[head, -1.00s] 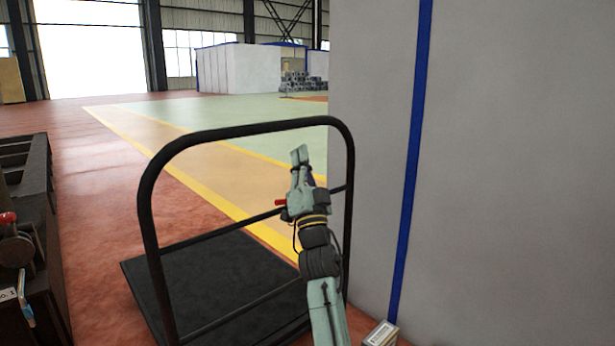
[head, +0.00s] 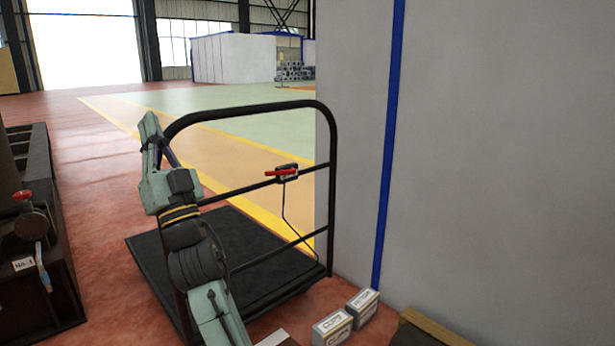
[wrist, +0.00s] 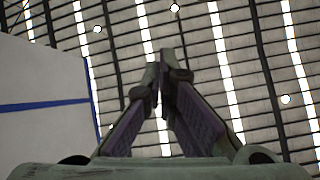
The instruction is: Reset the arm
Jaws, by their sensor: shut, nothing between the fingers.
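My gripper (head: 150,128) points upward at the end of my raised arm, left of the middle in the head view. In the wrist view its two fingers (wrist: 160,75) meet at the tips, shut with nothing between them. Behind them the wrist view shows only the roof and part of a wall. In the head view the gripper overlaps the left upright of a black cart handle; I cannot tell how far apart they are.
The black platform cart (head: 255,255) stands in front of me, with a red-handled device (head: 283,173) on its rail. A grey wall (head: 490,150) fills the right. Small boxes (head: 333,327) stand at its foot. A dark bench (head: 45,270) is at left. Open floor lies beyond the cart.

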